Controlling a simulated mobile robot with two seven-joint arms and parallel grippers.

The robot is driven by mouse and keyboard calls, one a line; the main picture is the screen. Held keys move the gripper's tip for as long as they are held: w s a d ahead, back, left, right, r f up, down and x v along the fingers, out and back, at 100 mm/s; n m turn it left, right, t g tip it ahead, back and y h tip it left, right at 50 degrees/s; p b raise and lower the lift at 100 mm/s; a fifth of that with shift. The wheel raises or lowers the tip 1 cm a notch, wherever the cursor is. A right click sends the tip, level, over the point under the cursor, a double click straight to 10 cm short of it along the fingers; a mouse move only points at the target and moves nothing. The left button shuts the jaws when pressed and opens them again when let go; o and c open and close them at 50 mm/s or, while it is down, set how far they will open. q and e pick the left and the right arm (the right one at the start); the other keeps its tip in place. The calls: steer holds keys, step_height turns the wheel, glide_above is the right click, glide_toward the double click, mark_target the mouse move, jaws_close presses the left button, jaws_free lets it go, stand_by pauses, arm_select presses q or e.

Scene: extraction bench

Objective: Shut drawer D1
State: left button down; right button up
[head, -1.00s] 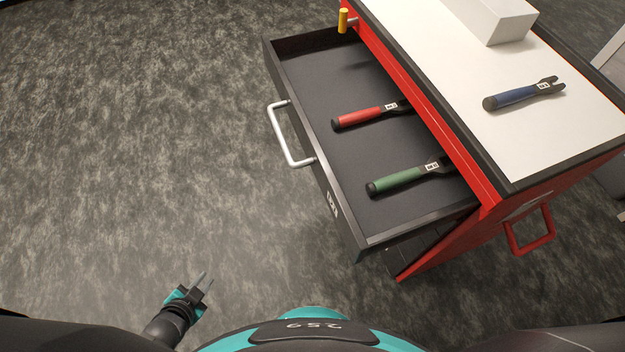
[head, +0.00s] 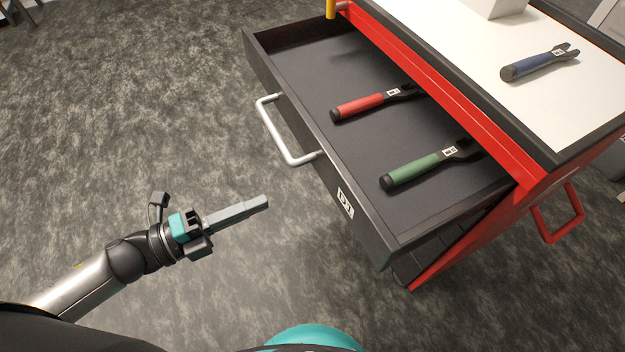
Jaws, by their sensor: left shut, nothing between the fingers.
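Drawer D1 (head: 322,187) is pulled far out of the red tool cart (head: 436,65). Its dark front carries a white label reading D1 and a silver bar handle (head: 280,133). Inside lie a red-handled tool (head: 360,107) and a green-handled tool (head: 415,172), their far ends partly hidden under the cart's top. My left gripper (head: 266,202) is shut and empty. It is in front of the drawer, below and left of the handle in the picture, apart from both, with its fingers pointing right. My right gripper is not in view.
The cart's white top holds a blue-handled tool (head: 540,63) and a white box (head: 494,8). A yellow piece (head: 331,8) stands by the cart's far corner. A red side handle (head: 563,222) sticks out at right.

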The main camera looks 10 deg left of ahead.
mark_target(328, 174)
arm_select(q)
steer(key=b+x, duration=0.1)
steer(key=x, duration=1)
steer(key=shift+w+b, duration=0.15)
steer(key=shift+b, duration=0.15)
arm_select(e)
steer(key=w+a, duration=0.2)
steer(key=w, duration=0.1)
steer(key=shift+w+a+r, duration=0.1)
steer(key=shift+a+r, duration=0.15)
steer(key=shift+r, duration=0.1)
arm_select(q)
steer(key=shift+d, duration=0.1)
steer(key=shift+w+d, duration=0.2)
steer(key=x, duration=1.1)
steer(key=shift+w+d+p, duration=0.15)
steer(key=shift+p, duration=0.25)
steer(key=b+x, duration=0.2)
steer(key=x, duration=1)
steer(key=shift+f, duration=0.1)
steer(key=shift+w+d, duration=0.25)
steer(key=shift+d, duration=0.2)
steer(key=shift+b, duration=0.3)
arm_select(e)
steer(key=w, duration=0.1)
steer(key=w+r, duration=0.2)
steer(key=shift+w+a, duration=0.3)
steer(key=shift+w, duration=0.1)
